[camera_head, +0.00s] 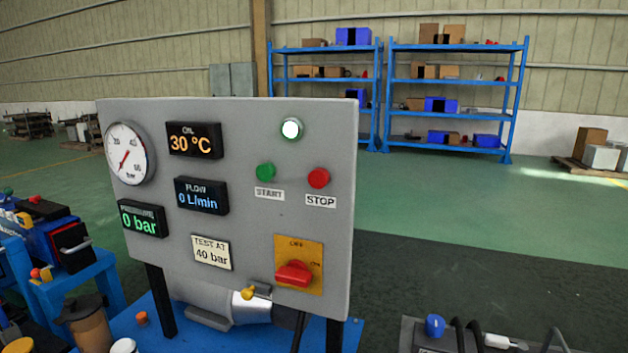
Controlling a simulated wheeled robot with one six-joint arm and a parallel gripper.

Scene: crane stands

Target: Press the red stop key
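The red stop key (318,178) is a round button at the right side of an upright grey control panel (225,125). A label reading STOP (320,201) sits just below it. The green start key (265,172) is to its left, above a START label. A white round lamp (291,129) sits above and between the two keys. A red rotary switch (293,273) on a yellow plate is below the stop key. The displays read 30 °C, 0 L/min and 0 bar. My gripper is not in view.
The panel stands on dark legs on a blue table (215,335). Machinery (70,245) crowds the left, and a dark unit with a blue knob (434,326) and cables is at lower right. Blue shelves (455,80) stand far behind.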

